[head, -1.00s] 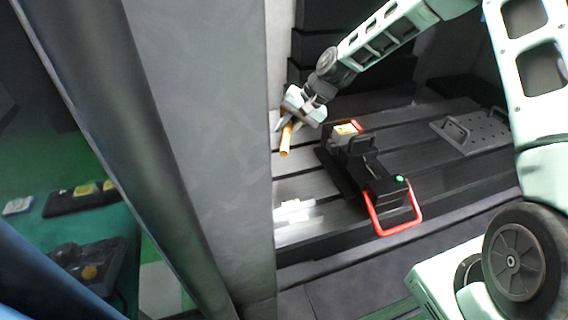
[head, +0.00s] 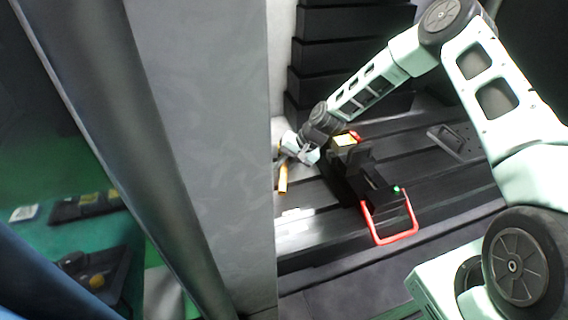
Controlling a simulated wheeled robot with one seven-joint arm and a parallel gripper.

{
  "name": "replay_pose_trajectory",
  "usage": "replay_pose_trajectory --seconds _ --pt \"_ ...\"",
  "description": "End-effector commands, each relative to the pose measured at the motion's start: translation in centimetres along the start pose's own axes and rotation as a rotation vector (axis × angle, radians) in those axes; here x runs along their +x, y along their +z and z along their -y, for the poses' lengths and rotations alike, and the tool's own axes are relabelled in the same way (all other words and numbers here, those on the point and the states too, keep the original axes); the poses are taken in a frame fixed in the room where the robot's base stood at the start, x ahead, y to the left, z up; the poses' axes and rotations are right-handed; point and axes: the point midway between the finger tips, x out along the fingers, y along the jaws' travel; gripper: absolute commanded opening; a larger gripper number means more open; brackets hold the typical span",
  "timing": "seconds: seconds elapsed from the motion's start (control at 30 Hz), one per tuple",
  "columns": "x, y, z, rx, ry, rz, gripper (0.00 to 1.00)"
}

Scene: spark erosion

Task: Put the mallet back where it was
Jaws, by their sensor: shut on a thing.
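My gripper (head: 283,157) is at the left side of the slotted machine table (head: 325,218), close to the grey panel. It is shut on the mallet (head: 283,180), whose yellow-orange handle hangs down below the jaws. The mallet's head is mostly hidden by the gripper and the panel edge. I cannot tell whether the mallet touches the table.
A black vise-like fixture (head: 372,187) with a red handle (head: 391,240) and green light stands right of the gripper. A grey plate with a handle (head: 452,141) lies further right. The grey panel (head: 205,130) blocks the left. Black bellows (head: 345,55) rise behind.

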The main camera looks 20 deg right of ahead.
Motion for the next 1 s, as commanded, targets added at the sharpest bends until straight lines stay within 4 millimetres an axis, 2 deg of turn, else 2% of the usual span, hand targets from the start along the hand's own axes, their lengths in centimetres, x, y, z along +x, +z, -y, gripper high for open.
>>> replay_pose_trajectory --seconds 0.27,0.3,0.33,0.7,0.87,1.0 --pt "0.3 -0.1 -0.2 -0.001 -0.001 -0.001 0.0" --pt "0.3 0.0 -0.2 -0.001 0.0 0.0 0.25" --pt "0.2 0.0 -0.2 -0.001 0.0 0.0 0.28" --pt "-0.4 -0.1 -0.1 0.0 0.0 -0.002 0.28" --pt "-2.7 -0.1 -0.3 -0.002 0.001 -0.005 0.28" --pt "-5.5 -0.2 -0.2 -0.001 0.0 -0.006 0.28"
